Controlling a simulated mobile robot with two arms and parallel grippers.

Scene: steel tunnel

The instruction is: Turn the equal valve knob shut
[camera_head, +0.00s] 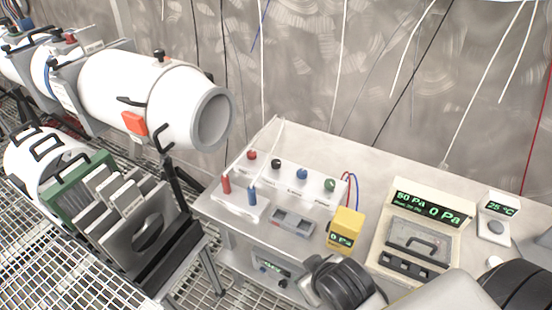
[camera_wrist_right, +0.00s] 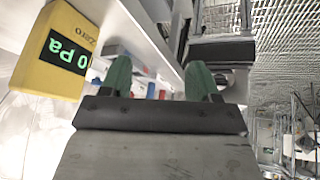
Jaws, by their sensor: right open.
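A white valve panel (camera_head: 262,180) on the bench carries a row of small knobs: red (camera_head: 252,155), black (camera_head: 276,163), blue (camera_head: 302,173) and green (camera_head: 329,184). Their labels are too small to read, so I cannot tell which is the equal valve knob. My right gripper (camera_wrist_right: 160,80) shows two green fingertips in the wrist view, apart with nothing held between them. Small red and blue parts show beyond the fingertips, some way off. In the head view my right arm is at the bench's front edge, below the panel; its fingertips are hidden. My left gripper is not in view.
A yellow meter (camera_head: 346,231) stands right of the panel; it looms close at left in the wrist view (camera_wrist_right: 52,50). A cream pressure display (camera_head: 425,228) and a small temperature display (camera_head: 497,214) stand farther right. Red and blue posts (camera_head: 226,183) rise at the panel's front left.

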